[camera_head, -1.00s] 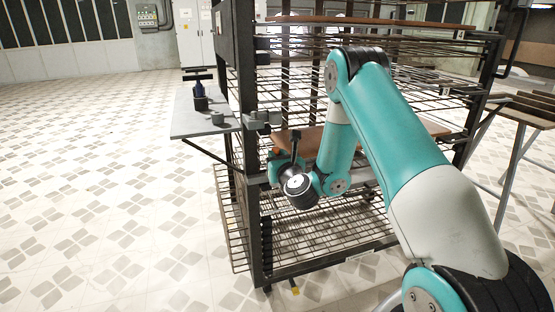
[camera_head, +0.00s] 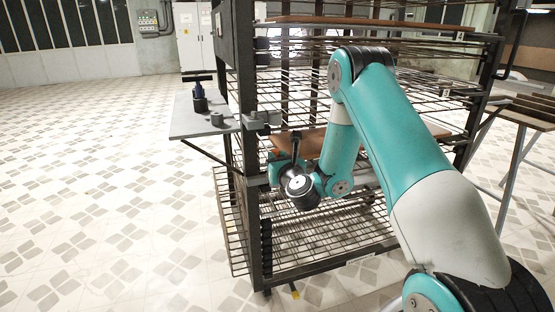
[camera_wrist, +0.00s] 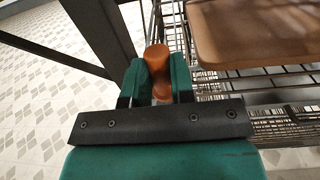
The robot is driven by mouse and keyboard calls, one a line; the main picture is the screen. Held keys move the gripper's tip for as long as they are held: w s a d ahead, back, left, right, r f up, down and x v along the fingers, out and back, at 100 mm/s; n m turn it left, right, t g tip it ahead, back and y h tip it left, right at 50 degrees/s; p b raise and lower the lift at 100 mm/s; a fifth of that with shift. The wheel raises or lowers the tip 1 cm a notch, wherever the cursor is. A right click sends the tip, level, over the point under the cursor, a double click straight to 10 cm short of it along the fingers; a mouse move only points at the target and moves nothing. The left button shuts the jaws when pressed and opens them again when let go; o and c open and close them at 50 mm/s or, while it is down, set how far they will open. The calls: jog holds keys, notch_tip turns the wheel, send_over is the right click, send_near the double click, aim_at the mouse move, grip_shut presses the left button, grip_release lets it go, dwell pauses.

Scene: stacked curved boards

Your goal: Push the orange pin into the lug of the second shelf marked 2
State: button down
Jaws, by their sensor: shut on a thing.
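The orange pin (camera_wrist: 158,62) stands between the two green fingers of my gripper (camera_wrist: 157,84) in the wrist view. The fingers are shut on it, and its rounded head shows above them. In the head view my gripper (camera_head: 286,165) is at the front left post of the rack, largely hidden behind my wrist. I cannot make out the pin there. The lug and the mark 2 cannot be told apart in these views. Wire shelf rods lie just beyond the pin in the wrist view.
The dark rack (camera_head: 250,225) holds a brown curved board (camera_head: 312,141), which also lies right of the pin in the wrist view (camera_wrist: 262,38). A small grey side table (camera_head: 186,121) bears a dark blue tool (camera_head: 199,98). The tiled floor at left is clear.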

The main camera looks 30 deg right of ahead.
jog(key=shift+f+b, duration=1.5)
jog(key=shift+f, duration=0.1)
jog(key=c, duration=0.9)
grip_release()
jog(key=shift+r, duration=0.1)
